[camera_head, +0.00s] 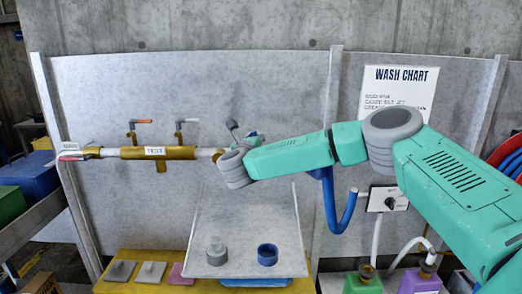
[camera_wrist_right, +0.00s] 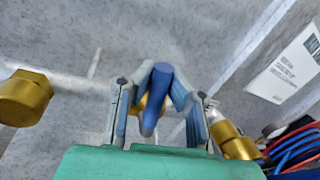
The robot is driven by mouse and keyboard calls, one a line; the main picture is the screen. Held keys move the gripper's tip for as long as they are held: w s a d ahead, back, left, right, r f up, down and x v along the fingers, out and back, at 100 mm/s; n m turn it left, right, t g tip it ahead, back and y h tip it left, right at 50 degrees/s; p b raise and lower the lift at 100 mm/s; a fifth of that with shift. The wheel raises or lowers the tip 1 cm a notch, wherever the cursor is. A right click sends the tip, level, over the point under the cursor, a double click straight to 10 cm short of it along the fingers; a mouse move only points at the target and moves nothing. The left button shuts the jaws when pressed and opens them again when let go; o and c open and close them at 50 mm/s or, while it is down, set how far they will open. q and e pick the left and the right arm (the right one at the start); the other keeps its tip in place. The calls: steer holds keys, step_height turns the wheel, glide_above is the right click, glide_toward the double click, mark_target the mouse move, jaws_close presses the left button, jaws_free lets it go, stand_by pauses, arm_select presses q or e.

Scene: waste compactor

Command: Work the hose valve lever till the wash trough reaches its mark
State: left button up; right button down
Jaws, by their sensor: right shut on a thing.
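My right gripper (camera_head: 252,140) is at the right end of the wall pipe, partly hidden behind my own wrist in the head view. In the right wrist view its fingers (camera_wrist_right: 160,92) are closed around a blue lever handle (camera_wrist_right: 161,82), with brass behind it. A dark-tipped lever (camera_head: 232,125) sticks up beside the gripper; I cannot tell if it is the same lever. A grey tray-like panel (camera_head: 283,218) stands below; I cannot tell if it is the wash trough, and I see no level mark. My left gripper is not in view.
The pipe has a brass body (camera_head: 182,153) labelled TEST, an orange-handled lever (camera_head: 140,121), a grey-handled lever (camera_head: 188,121) and a red lever (camera_head: 70,157) at its left end. A grey fitting (camera_head: 216,252) and blue ring (camera_head: 267,254) are on the panel. A wash chart (camera_head: 400,91) hangs right.

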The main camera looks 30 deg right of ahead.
steer(key=w+a+f+n+t+y+b, duration=0.1)
steer(key=w+a+f+n+t+b, duration=0.2)
steer(key=n, duration=1.3)
steer(key=shift+a+f+n+t+y+b, duration=0.35)
steer(key=shift+a+f+b, duration=0.8)
steer(key=shift+f+b, duration=1.85)
steer(key=shift+r+y+b, duration=0.25)
steer(key=shift+r+b, duration=0.15)
steer(key=shift+b, duration=0.05)
steer(key=c, duration=1.5)
jaws_free()
steer(key=shift+r, duration=0.15)
steer(key=shift+r, duration=0.1)
steer(key=v, duration=1.2)
steer(key=shift+w+a, duration=0.1)
